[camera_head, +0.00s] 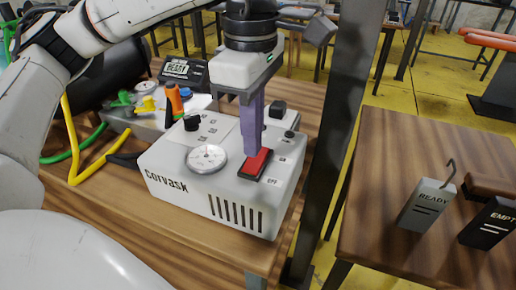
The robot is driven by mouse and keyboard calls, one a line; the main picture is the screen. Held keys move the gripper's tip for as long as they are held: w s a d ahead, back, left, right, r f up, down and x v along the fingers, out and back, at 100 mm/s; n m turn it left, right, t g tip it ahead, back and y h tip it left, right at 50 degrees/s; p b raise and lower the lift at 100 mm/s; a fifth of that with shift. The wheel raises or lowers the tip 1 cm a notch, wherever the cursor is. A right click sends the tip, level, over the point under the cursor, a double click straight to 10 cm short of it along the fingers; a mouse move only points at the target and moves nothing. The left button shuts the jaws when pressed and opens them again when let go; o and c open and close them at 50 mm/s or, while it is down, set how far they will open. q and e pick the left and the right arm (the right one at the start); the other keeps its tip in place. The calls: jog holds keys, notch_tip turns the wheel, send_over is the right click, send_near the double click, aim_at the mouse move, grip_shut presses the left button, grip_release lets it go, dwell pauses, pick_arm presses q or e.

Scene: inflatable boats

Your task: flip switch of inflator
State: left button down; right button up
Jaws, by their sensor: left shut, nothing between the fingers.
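The inflator (165,176) is a white box marked "CORVASK" on the wooden table, with a round gauge (206,158), a black knob and a slotted front vent. Its red rocker switch (257,163) sits in a black frame on the top face, with "OFF" printed near the front end. My left gripper (252,150) points down with its purple fingers shut and empty. The fingertips are right at the far end of the switch, seemingly touching it; exact contact cannot be told. The fingers hide part of the panel behind. My right gripper is not in view.
Behind the inflator are a grey tray with colored fittings (146,103), an orange-handled tool (174,101) and a "READY" display (181,69). Yellow and green hoses lie at left. A dark post (335,140) stands right of the table.

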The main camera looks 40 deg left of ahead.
aim_at(252, 165)
pick_arm(q)
notch_tip(252, 165, up, 5)
jog(key=p, duration=0.2)
jog(key=shift+f+p, duration=0.2)
jog(key=shift+p, duration=0.2)
jog(key=shift+s+f, duration=0.1)
